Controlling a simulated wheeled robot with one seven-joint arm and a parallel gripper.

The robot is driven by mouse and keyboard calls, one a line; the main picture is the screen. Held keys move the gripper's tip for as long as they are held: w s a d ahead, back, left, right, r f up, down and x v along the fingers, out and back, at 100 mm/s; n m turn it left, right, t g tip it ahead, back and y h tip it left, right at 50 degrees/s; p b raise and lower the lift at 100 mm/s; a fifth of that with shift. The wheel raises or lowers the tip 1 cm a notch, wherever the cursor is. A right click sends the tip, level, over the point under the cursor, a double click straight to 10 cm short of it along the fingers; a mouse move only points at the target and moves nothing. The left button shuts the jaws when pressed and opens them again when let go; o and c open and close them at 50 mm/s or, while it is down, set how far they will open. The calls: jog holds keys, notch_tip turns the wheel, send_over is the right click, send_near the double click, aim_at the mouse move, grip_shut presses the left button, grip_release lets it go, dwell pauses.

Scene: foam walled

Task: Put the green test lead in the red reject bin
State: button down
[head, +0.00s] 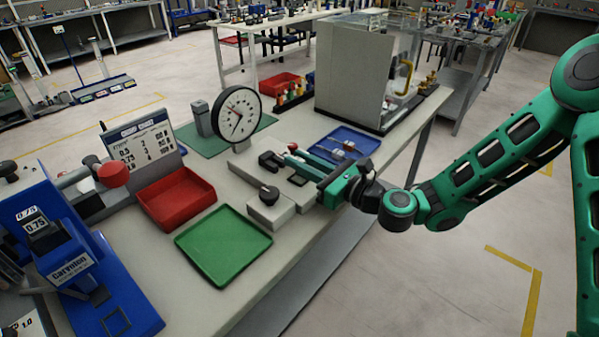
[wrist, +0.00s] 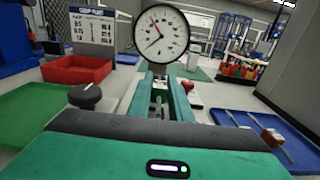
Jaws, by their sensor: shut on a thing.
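My gripper (head: 303,163) is above the bench beside the dial gauge. In the wrist view its two green fingers (wrist: 160,97) are shut on a slim piece that is mostly hidden between them. It appears to be the green test lead, but its colour blends with the fingers. The red reject bin (head: 178,198) is an open, empty-looking tray on the bench, left of my gripper and behind the green tray. It also shows at the left in the wrist view (wrist: 76,70). The held piece is apart from the bin.
A dial gauge (head: 237,114) stands between my gripper and the red bin's far side. A grey block with a black knob (head: 270,207) is nearer. A green tray (head: 223,244) lies in front of the bin. A blue tray (head: 361,139) holds red-handled items.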

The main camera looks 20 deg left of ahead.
aim_at(300, 181)
jog(key=shift+f, duration=1.8)
jog(key=c, duration=1.6)
grip_release()
